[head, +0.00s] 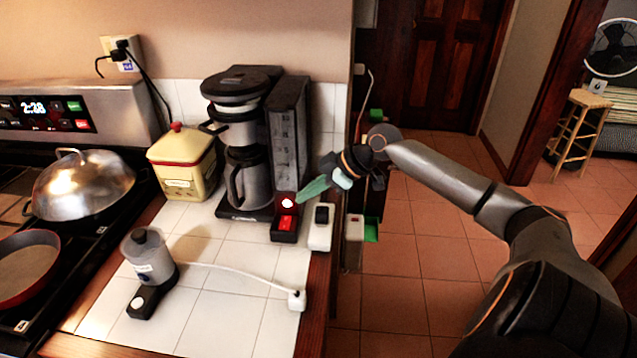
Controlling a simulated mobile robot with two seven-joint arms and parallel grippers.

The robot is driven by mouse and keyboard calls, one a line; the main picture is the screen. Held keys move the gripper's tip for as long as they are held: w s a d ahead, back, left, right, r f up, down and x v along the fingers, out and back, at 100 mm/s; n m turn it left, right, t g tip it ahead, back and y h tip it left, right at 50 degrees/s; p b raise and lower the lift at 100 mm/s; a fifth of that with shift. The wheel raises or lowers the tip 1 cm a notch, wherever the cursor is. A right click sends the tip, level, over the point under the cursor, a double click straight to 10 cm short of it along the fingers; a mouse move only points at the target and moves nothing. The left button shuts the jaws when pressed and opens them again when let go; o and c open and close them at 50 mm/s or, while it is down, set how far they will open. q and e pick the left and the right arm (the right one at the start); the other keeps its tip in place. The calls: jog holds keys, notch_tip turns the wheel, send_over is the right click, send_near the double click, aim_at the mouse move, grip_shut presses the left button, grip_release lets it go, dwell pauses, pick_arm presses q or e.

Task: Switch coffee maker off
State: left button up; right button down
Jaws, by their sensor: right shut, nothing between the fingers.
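The coffee maker (240,130) is black and silver and stands upright at the back of the white tiled counter. Its glass and metal carafe (249,188) sits in its base. On its right-hand front foot is a red switch (286,222), and a bright white-red light (287,203) glows just above it. My right gripper (303,194) comes in from the right, with its teal fingers shut and empty. Its tips are close beside the glowing light, at the coffee maker's right side. I cannot tell whether they touch it. My left gripper is not in view.
A yellow canister (182,162) with a red lid stands left of the coffee maker. A small grinder (148,258) with a white cord is at the front. A white switch block (321,226) lies near the counter's right edge. The stove with a pan (28,266) is left.

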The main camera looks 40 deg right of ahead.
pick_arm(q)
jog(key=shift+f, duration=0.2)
pick_arm(e)
jog(key=shift+v, duration=1.85)
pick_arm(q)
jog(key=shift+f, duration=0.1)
pick_arm(e)
jog(key=shift+a, duration=0.1)
